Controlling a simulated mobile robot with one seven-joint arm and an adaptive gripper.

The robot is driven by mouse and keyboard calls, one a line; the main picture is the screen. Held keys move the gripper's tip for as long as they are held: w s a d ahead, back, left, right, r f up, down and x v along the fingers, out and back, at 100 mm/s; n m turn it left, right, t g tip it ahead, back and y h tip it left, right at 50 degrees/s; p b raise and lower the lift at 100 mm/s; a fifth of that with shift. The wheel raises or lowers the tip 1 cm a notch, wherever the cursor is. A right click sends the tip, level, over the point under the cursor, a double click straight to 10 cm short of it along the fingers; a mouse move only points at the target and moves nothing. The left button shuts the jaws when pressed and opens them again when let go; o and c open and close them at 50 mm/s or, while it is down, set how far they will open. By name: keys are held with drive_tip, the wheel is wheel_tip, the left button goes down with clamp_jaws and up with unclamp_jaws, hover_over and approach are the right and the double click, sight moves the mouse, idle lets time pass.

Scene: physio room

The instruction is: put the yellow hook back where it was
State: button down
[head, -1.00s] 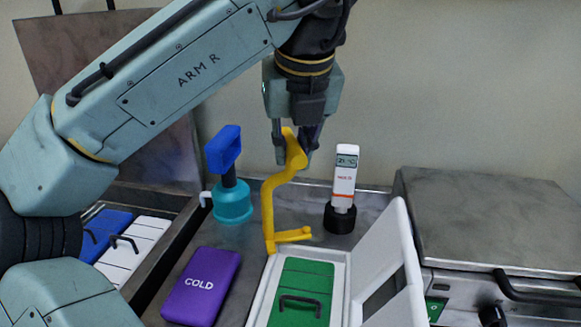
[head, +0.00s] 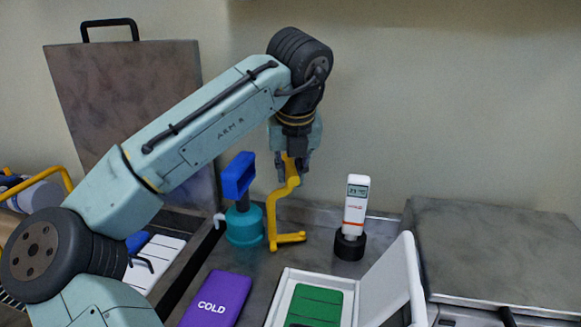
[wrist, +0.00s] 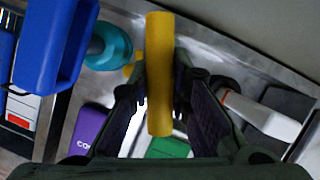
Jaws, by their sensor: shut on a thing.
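The yellow hook (head: 271,216) hangs upright from my gripper (head: 293,168), which is shut on its upper end. Its lower end bends to the right, low over or on the metal counter; I cannot tell whether it touches. In the head view it is just right of a teal holder (head: 244,226) with a blue-handled tool (head: 238,177) in it; contact between them is unclear. In the wrist view the hook's thick yellow top (wrist: 159,70) sits between my two fingers, hiding most of the rest.
A white and orange meter (head: 355,207) stands in a black base to the right. In front are a purple COLD pack (head: 217,300) and an open white case with a green pack (head: 315,303). A metal lid (head: 490,250) is at right. Bare counter lies between hook and meter.

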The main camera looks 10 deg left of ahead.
drive_tip(key=shift+f, duration=0.1)
drive_tip(key=c, duration=2)
unclamp_jaws()
drive_tip(key=shift+f, duration=0.1)
drive_tip(key=o, duration=0.5)
drive_tip(key=shift+b+v, duration=0.4)
drive_tip(key=shift+v, duration=3.55)
